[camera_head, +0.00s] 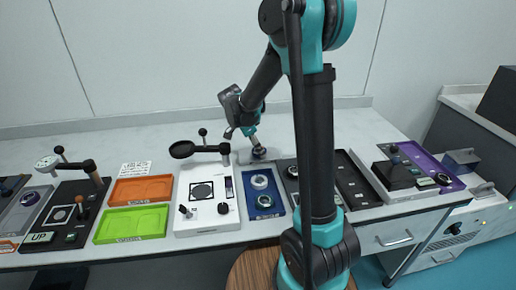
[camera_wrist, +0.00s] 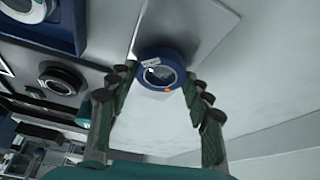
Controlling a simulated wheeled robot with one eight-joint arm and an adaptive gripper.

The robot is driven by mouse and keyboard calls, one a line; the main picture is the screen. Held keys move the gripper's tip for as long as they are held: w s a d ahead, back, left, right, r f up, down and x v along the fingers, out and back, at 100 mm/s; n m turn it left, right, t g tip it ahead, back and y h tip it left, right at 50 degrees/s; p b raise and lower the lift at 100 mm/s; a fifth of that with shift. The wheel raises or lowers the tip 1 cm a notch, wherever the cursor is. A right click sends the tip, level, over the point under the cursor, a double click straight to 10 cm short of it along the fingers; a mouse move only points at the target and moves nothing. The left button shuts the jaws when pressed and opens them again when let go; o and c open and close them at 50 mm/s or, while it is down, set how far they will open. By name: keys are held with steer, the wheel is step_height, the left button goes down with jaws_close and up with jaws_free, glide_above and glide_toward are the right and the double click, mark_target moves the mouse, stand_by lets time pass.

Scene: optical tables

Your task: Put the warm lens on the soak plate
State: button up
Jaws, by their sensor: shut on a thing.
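My gripper (camera_head: 257,146) is at the back of the bench, behind the blue tray, with its fingers pointing down. In the wrist view my gripper (camera_wrist: 160,74) is shut on a round lens (camera_wrist: 161,69) with a blue rim, a white label and a small orange mark. The lens also shows small and dark under the fingers in the head view (camera_head: 259,153). A thin pale plate (camera_wrist: 207,22) lies behind and partly under the lens in the wrist view. I cannot tell whether the lens touches it, or whether it is the soak plate.
The blue tray (camera_head: 278,208) holds light- and dark-rimmed lenses. A white instrument panel (camera_head: 206,226) with a round black head on an arm stands left of it. Orange (camera_head: 142,190) and green (camera_head: 131,223) trays lie further left. A black tray (camera_head: 359,188) lies right of my arm.

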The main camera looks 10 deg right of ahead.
steer(key=shift+f, duration=0.1)
steer(key=o, duration=1.2)
steer(key=v, duration=1.2)
steer(key=shift+d, duration=0.1)
